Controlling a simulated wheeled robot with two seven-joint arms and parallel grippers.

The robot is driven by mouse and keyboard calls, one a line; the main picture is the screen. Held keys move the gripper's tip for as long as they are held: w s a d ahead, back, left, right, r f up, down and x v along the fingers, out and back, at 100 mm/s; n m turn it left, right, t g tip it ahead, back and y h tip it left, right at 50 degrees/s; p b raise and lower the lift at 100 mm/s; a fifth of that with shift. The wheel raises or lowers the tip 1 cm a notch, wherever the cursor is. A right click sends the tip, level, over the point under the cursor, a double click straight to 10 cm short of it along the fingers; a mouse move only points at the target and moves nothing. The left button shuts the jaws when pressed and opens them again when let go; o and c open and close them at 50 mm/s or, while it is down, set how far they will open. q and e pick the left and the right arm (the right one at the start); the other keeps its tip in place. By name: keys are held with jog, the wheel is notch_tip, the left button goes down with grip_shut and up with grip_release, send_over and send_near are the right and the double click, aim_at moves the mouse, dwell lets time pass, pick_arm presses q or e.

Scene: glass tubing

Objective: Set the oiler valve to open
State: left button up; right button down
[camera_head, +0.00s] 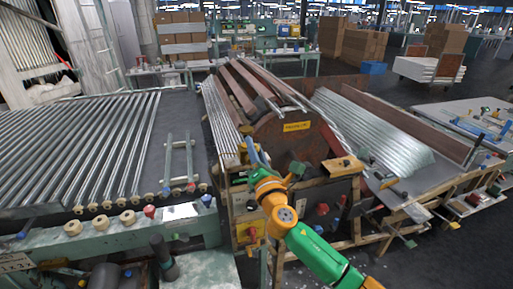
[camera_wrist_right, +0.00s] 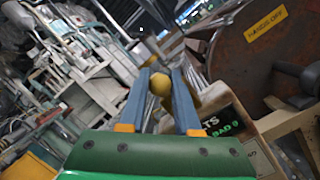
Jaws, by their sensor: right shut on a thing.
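My right gripper (camera_head: 251,152) reaches in from the lower right in the head view, at the front left of a large rusty drum machine (camera_head: 300,142). In the right wrist view its two blue fingers (camera_wrist_right: 161,80) are shut on a round yellow knob (camera_wrist_right: 159,84). The knob sits between the fingers near their tips. I cannot clearly tell the rest of the oiler valve, or which way it is set, because the fingers and wrist hide it. My left gripper is not in view.
A yellow sign (camera_head: 297,126) is on the drum, with wooden framing around it. A rack of glass tubes (camera_head: 80,145) lies to the left, and a bed of tubes (camera_head: 372,130) to the right. Dark floor (camera_head: 440,262) is clear at the lower right.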

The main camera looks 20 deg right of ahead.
jog(key=shift+a+f, duration=0.1)
jog(key=shift+f, duration=0.4)
jog(key=c, duration=0.9)
grip_release()
jog(key=shift+s+a+r, duration=0.1)
jog(key=shift+r, duration=0.1)
